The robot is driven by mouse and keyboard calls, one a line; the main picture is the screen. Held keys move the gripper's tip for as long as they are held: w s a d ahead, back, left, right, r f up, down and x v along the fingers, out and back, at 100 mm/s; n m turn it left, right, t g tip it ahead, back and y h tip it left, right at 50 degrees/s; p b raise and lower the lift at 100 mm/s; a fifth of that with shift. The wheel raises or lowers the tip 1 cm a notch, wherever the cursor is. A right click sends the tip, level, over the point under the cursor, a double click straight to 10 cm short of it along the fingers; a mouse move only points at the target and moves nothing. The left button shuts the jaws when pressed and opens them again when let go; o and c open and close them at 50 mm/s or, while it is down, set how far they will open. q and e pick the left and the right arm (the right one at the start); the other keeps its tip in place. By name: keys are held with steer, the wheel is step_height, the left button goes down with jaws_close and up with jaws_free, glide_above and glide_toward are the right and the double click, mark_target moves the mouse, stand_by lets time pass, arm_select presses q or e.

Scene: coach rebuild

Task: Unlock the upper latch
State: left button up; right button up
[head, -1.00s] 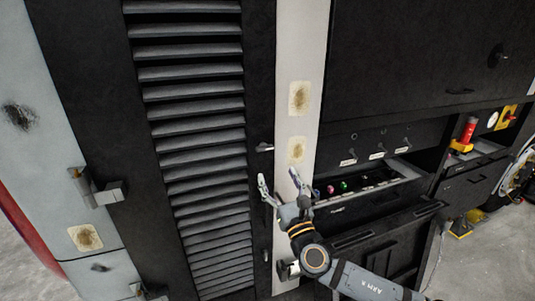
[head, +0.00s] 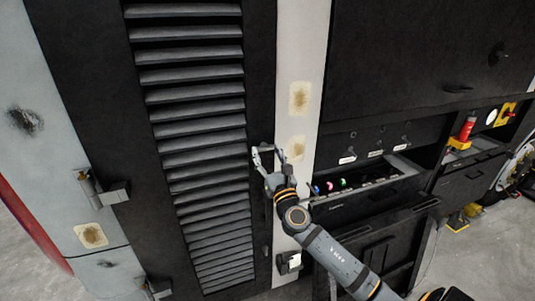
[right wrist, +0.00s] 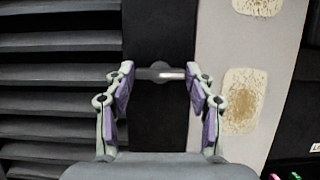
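The upper latch, a small horizontal metal handle on a round base, is on the black edge strip of the louvred door (head: 205,130). In the right wrist view the latch (right wrist: 160,73) lies level between the fingertips. My right gripper (head: 267,152) is open at the latch, with one finger at each end of the handle; its fingertips also show in the right wrist view (right wrist: 159,80). I cannot tell whether either finger touches it. In the head view the gripper mostly hides the latch. My left gripper is not in view.
A lower latch (head: 265,251) is on the same strip. A pale post (head: 300,60) with worn patches stands right of the door. Right of it is a black cabinet (head: 400,60) with a recessed shelf of coloured knobs. Hinges (head: 100,192) are on the door's left.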

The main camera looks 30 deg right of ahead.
steer(key=c, duration=0.6)
steer(key=shift+m, duration=0.3)
steer(key=m+h, duration=0.1)
steer(key=m, duration=0.1)
steer(key=m+g+h, duration=0.1)
steer(key=m, duration=0.2)
steer(key=shift+a+h, duration=0.15)
steer(key=shift+h, duration=0.15)
steer(key=m+g+h, duration=0.1)
steer(key=m, duration=0.2)
steer(key=m+g+h, duration=0.1)
steer(key=m, duration=0.2)
steer(key=shift+a+r, duration=0.1)
steer(key=shift+r, duration=0.05)
steer(key=m+g, duration=0.1)
steer(key=m, duration=0.2)
steer(key=m+g+h+p, duration=0.1)
steer(key=m, duration=0.1)
steer(key=shift+a+r+m+g, duration=0.1)
steer(key=shift+r+m+g, duration=0.1)
steer(key=shift+m+g, duration=0.15)
steer(key=m+g+p, duration=0.1)
steer(key=m+p, duration=0.1)
steer(key=m, duration=0.1)
steer(key=shift+m, duration=0.35)
steer(key=shift+m+g, duration=0.25)
steer(key=shift+m, duration=0.35)
steer(key=shift+p, duration=0.3)
